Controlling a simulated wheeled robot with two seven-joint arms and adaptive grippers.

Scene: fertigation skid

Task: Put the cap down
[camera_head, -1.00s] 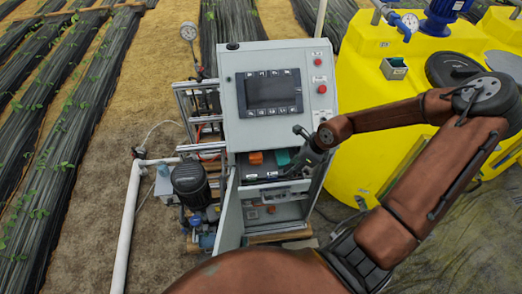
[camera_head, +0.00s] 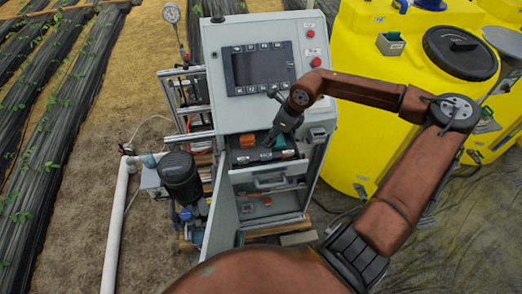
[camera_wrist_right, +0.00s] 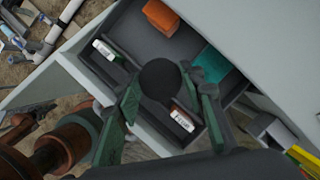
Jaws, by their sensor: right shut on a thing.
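The cap (camera_wrist_right: 160,80) is a dark round piece in the right wrist view, between the two fingers of my right gripper (camera_wrist_right: 168,106), which is shut on it. The cap is above a dark compartmented tray (camera_wrist_right: 142,45) in the cabinet. Any gap between cap and tray floor is hard to judge. In the head view my right gripper (camera_head: 272,138) is over the tray (camera_head: 262,156), and the cap is too small to make out. My left gripper is not in view.
An orange block (camera_wrist_right: 160,17) and a teal piece (camera_wrist_right: 212,65) lie in the tray near the gripper. White labels mark its front. The grey control cabinet (camera_head: 222,115) with its screen (camera_head: 259,68) rises behind. Yellow tanks (camera_head: 365,140) stand at right, a pump (camera_head: 181,177) at left.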

